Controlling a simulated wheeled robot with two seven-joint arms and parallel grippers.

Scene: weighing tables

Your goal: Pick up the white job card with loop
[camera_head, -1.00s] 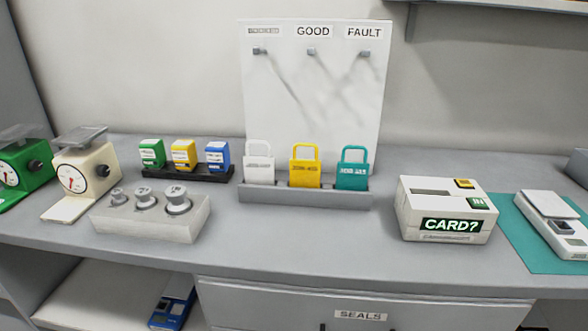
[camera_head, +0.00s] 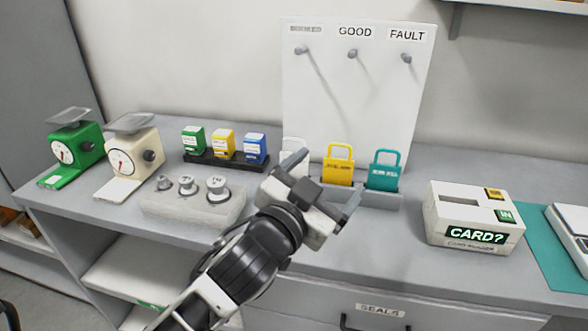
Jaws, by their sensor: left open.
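The white job card with loop (camera_head: 294,148) stands at the left end of the grey card rack (camera_head: 385,199). Only its upper part shows; the rest is hidden behind my left gripper. My left gripper (camera_head: 322,188) is open, in front of the rack, with its fingers spread to the left and right. The left finger overlaps the white card in the picture; I cannot tell whether it touches. The yellow card (camera_head: 339,171) and the teal card (camera_head: 384,175) stand upright to the right in the same rack. My right gripper is not in view.
A pegboard marked GOOD and FAULT (camera_head: 360,90) rises behind the rack. A weight block (camera_head: 170,212), small boxes (camera_head: 223,145) and two dial scales, cream (camera_head: 132,158) and green (camera_head: 72,148), are to the left. A card reader (camera_head: 472,218) is to the right.

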